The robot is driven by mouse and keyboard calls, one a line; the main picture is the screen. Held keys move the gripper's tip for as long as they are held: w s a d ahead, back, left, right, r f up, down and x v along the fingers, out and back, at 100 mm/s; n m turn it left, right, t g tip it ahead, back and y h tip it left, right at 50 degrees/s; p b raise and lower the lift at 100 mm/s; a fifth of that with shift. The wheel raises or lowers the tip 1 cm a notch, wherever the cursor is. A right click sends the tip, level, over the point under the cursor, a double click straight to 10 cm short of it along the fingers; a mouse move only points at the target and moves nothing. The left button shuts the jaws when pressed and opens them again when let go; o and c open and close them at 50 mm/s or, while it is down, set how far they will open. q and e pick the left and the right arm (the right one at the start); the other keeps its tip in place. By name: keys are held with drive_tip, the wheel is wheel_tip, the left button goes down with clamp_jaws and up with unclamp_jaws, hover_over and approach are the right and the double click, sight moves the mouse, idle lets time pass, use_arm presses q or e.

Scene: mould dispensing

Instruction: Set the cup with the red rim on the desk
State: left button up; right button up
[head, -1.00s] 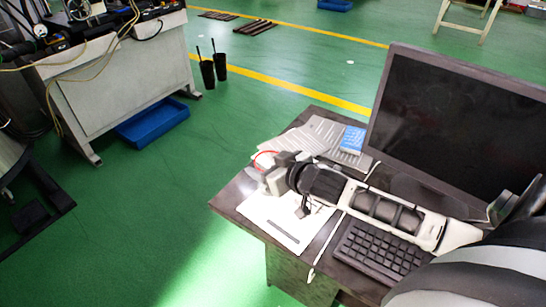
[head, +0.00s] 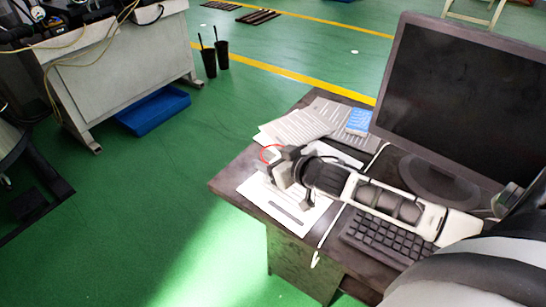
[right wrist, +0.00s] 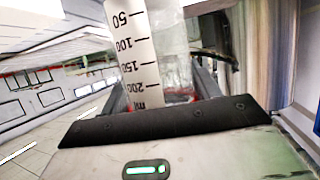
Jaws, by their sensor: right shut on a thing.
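The cup with the red rim (head: 271,152) is over the left front part of the dark desk (head: 232,185), mostly hidden behind my right gripper. In the right wrist view it is a clear cup (right wrist: 172,50) with a white measuring scale, between the fingers. My right gripper (head: 276,172) is shut on the cup. The cup's base is hidden, so I cannot tell whether it touches the desk or the paper. My left gripper is not in view.
White papers (head: 300,127) and a blue item (head: 358,121) lie behind the gripper. A large monitor (head: 455,100) and a keyboard (head: 385,235) occupy the right side. A white cable (head: 328,232) crosses the desk. The desk's left edge is close to the gripper.

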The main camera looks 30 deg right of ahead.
drive_tip(key=shift+f, duration=0.35)
idle(0.4)
drive_tip(key=o, duration=1.2)
drive_tip(key=v, duration=1.6)
drive_tip(key=shift+p, duration=0.4)
